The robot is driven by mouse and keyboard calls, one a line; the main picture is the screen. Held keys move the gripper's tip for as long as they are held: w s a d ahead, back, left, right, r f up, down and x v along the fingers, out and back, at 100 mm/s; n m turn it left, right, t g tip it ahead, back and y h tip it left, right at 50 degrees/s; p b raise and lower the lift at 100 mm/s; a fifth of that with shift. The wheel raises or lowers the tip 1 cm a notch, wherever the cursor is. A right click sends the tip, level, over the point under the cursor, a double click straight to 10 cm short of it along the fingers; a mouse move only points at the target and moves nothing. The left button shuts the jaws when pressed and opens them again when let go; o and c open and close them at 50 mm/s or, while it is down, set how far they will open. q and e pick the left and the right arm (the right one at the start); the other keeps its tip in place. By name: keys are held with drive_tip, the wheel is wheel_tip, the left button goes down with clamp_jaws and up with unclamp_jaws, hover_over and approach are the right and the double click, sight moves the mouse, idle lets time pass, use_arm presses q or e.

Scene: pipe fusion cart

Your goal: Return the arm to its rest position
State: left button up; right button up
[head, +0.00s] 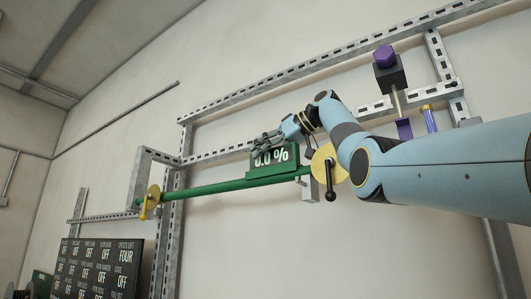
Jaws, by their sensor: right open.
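My right arm reaches in from the right, across the front of the metal frame. Its gripper (262,142) is open, above the green display block (271,161) that reads "0.0 %". I cannot tell whether the fingers touch the block; nothing shows held between them. The block sits on a long green pipe (225,187) that runs across the frame. A yellow disc with a black-knobbed handle (323,163) is at the pipe's right end, partly behind my arm. My left gripper is not in view.
A yellow handle (151,202) is at the pipe's left end. Slotted metal rails (250,88) stand before the wall. A purple-knobbed post (385,58) and a purple tool (428,118) are above my arm. A dark status board (98,268) is at lower left.

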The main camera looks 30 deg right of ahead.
drive_tip(key=v, duration=0.7)
drive_tip(key=shift+s+d, duration=0.15)
drive_tip(key=shift+s, duration=0.1)
drive_tip(key=shift+w, duration=0.1)
